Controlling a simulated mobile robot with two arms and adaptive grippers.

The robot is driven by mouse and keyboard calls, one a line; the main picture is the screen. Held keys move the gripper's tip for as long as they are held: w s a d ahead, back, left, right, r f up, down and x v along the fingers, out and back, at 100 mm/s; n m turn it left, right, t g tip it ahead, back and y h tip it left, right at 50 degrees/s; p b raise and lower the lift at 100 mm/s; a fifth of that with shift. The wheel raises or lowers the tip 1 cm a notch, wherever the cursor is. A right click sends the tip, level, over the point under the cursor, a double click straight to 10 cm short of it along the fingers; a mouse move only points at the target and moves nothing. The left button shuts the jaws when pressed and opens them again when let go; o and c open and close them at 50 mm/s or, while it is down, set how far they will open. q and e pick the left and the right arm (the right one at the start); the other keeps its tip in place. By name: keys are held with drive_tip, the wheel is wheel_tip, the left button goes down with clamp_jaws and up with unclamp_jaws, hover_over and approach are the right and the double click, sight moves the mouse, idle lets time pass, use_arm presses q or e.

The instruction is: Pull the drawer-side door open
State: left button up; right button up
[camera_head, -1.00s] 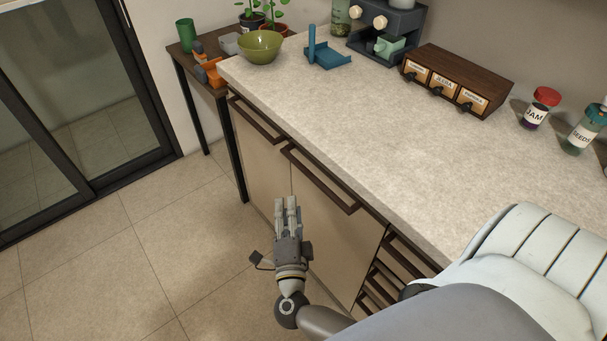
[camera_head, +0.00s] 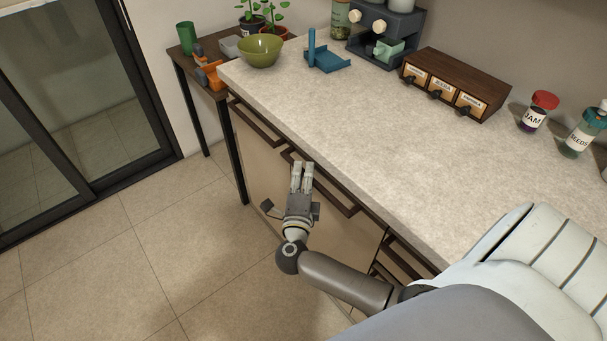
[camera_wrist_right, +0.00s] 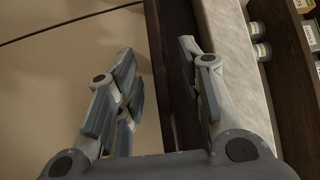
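The drawer-side door (camera_head: 335,235) is a beige cabinet front under the counter, beside the dark drawer fronts. It looks shut. Its long dark brown handle (camera_head: 338,204) runs along its top edge. My right gripper (camera_head: 302,165) is at the handle's left part and hides some of it. In the right wrist view, its fingers (camera_wrist_right: 160,80) are spread apart, with a dark bar, apparently the handle (camera_wrist_right: 175,60), running between them, nearer the right finger. I cannot tell whether they touch it. My left gripper is not in view.
A second door (camera_head: 258,165) with its own handle (camera_head: 256,122) is to the left. The pale countertop (camera_head: 380,150) overhangs the fronts. It holds a green bowl (camera_head: 261,51), a small drawer box (camera_head: 455,85) and jars (camera_head: 538,112). The tiled floor (camera_head: 150,250) is clear.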

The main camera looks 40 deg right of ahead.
drive_tip(key=shift+w+d, duration=0.1)
drive_tip(key=shift+c, duration=0.4)
clamp_jaws()
